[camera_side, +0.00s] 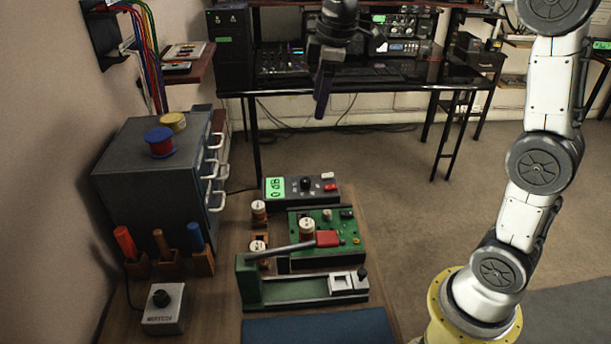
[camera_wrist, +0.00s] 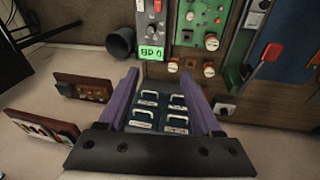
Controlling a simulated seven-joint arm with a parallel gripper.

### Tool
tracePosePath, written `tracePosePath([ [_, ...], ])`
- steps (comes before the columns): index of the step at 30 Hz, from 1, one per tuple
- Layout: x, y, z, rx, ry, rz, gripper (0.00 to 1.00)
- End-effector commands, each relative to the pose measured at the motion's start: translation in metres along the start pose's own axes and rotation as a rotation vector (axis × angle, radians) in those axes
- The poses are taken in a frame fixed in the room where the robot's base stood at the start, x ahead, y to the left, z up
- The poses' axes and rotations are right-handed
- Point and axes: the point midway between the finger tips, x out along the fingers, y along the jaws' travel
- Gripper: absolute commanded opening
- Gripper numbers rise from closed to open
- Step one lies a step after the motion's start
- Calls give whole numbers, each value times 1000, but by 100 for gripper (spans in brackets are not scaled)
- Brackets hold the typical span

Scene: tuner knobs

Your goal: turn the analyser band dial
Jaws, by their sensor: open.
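The analyser (camera_side: 328,196) is a grey box with a lit green display reading "0 dB", at the back of the wooden bench in the side view. Its black dial (camera_side: 306,184) sits right of the display, with small red and white buttons farther right. In the wrist view the analyser (camera_wrist: 141,24) is near the top, its green display (camera_wrist: 152,53) upside down and its dark dial (camera_wrist: 150,31) just above that. My gripper (camera_side: 321,110) has purple fingers and hangs above and behind the analyser, well clear of it. In the wrist view my gripper (camera_wrist: 161,77) is open with nothing held.
A green circuit board (camera_side: 335,238) and a green lever press (camera_side: 300,285) stand in front of the analyser. A dark drawer cabinet (camera_side: 150,180) with spools on top is at left. A small knob box (camera_side: 163,315) and tool holders are front left. Air around my gripper is free.

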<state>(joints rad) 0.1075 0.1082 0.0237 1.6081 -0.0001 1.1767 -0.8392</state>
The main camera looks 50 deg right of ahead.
Motion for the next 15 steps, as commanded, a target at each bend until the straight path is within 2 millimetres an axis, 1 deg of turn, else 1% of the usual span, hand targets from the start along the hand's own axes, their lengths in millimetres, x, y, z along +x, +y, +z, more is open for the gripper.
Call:
tracePosePath([
  [1,19,14,-6,-6,-24,-23,66],
  [3,42,30,-12,-10,-50,-51,66],
  [5,62,40,-15,-4,-71,-73,66],
  [6,76,46,-16,2,-85,-88,66],
  [9,104,55,-15,16,-114,-120,66],
  [12,125,56,-10,25,-141,-151,66],
  [15,135,55,-7,31,-153,-165,66],
])
